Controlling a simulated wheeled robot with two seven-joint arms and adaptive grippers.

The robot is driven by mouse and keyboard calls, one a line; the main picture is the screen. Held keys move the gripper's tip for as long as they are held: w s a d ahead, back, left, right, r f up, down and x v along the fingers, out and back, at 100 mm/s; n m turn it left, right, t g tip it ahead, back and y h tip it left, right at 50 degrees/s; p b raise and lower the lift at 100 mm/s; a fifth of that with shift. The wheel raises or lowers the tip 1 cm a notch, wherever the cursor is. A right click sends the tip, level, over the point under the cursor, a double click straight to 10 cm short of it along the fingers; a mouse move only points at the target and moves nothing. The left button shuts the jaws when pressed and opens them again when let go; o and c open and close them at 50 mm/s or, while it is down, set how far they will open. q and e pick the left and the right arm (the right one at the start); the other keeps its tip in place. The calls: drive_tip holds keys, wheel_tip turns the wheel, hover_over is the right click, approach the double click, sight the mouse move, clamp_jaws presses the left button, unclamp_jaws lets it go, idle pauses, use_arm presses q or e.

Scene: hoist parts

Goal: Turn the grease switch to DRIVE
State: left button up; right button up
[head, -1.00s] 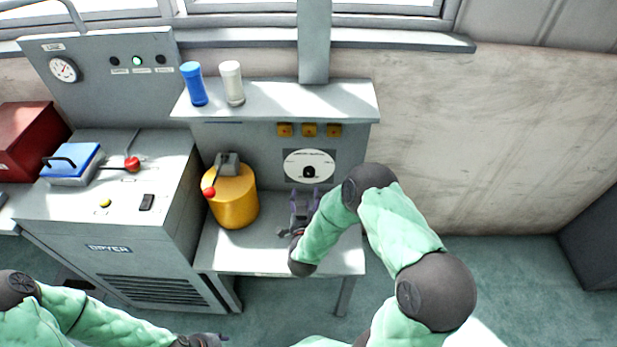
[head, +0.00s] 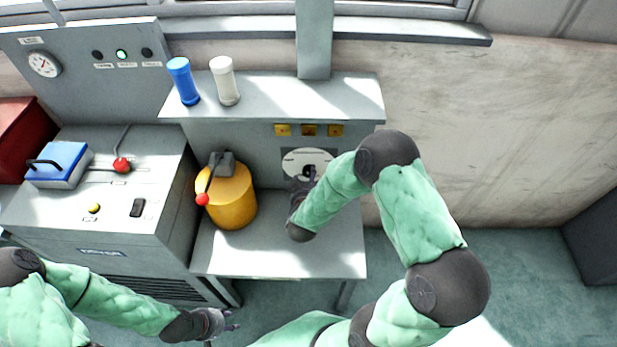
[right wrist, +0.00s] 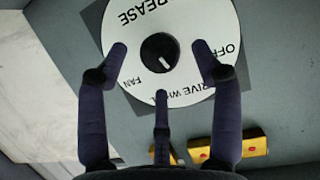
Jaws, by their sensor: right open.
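The grease switch is a black knob (right wrist: 159,52) with a short white mark, on a round white dial (head: 295,159) on the wall panel under the shelf. In the right wrist view the dial reads upside down, with GREASE, OFF, FAN and a partly hidden DRIVE WH label. The mark points down and slightly right, towards the DRIVE lettering. My right gripper (right wrist: 161,68) is open, its fingers spread around the knob with visible gaps at both sides. In the head view my right gripper (head: 302,184) covers part of the dial. My left gripper (head: 222,321) hangs low in front; its opening is unclear.
A yellow canister (head: 232,200) with a red-knobbed lever stands on the bench (head: 275,250) to the left. The shelf (head: 290,98) with a blue and a white bottle juts out above. The dryer console (head: 100,215) is further left.

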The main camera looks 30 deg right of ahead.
sight(309, 174)
drive_tip(key=shift+b+x, duration=0.35)
drive_tip(key=shift+x, duration=1.15)
drive_tip(key=c, duration=1.1)
drive_tip(key=shift+a+n+p, duration=0.1)
drive_tip(key=shift+n+p, duration=0.2)
drive_tip(key=shift+p, duration=0.2)
drive_tip(key=o, duration=1.1)
drive_tip(key=shift+s, duration=0.1)
drive_tip(key=v, duration=1.2)
drive_tip(key=shift+a, duration=0.15)
